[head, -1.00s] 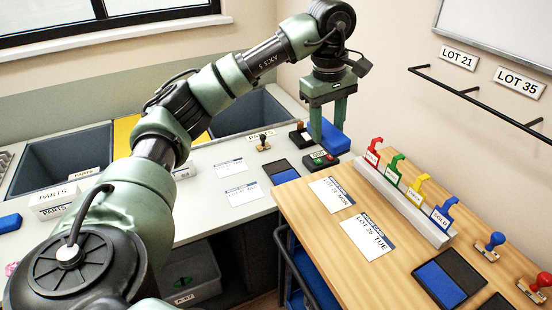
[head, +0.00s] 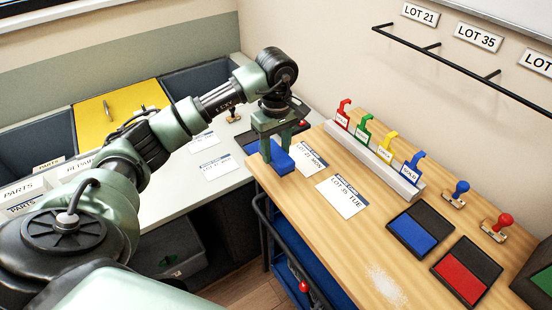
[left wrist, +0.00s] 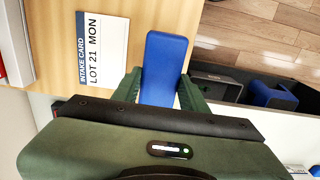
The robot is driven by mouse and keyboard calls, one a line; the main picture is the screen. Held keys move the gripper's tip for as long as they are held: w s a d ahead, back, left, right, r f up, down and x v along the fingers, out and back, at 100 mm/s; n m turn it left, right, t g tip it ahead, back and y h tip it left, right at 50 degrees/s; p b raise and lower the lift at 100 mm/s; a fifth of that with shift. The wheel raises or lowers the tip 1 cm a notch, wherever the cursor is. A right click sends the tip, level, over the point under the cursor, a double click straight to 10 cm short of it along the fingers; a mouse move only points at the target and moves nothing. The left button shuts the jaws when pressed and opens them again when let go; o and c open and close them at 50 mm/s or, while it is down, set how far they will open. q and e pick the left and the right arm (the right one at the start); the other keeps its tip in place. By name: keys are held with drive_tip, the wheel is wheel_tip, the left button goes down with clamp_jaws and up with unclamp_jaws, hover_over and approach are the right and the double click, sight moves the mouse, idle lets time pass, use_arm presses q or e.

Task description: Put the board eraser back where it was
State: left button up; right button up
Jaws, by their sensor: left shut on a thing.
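The board eraser, a plain blue block (head: 281,162), is between the fingers of my left gripper (head: 277,149). My left gripper is shut on it at the far left end of the wooden table (head: 300,205). In the left wrist view the eraser (left wrist: 164,60) sticks out from between the two green fingers (left wrist: 160,90). It shows beside the LOT 21 MON card (left wrist: 103,47), at the table's edge. I cannot tell whether it touches the table. My right gripper is not in view.
A white powdery patch (head: 386,285) lies on the table's near part. A rack (head: 378,165) with coloured tags, the LOT 35 TUE card (head: 342,197), a blue ink pad (head: 420,229), a red ink pad (head: 466,272) and two stamps stand around. A wall rail (head: 435,55) hangs above.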

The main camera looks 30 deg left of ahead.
sight(276, 162)
use_arm(q)
wheel_tip(276, 162, down, 4)
drive_tip(key=shift+f+p, duration=0.15)
drive_tip(key=shift+p, duration=0.35)
drive_tip(key=shift+f, duration=0.1)
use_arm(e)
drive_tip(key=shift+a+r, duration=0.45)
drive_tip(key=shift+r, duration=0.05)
use_arm(q)
drive_tip(key=shift+f, duration=0.15)
drive_tip(key=o, duration=1.2)
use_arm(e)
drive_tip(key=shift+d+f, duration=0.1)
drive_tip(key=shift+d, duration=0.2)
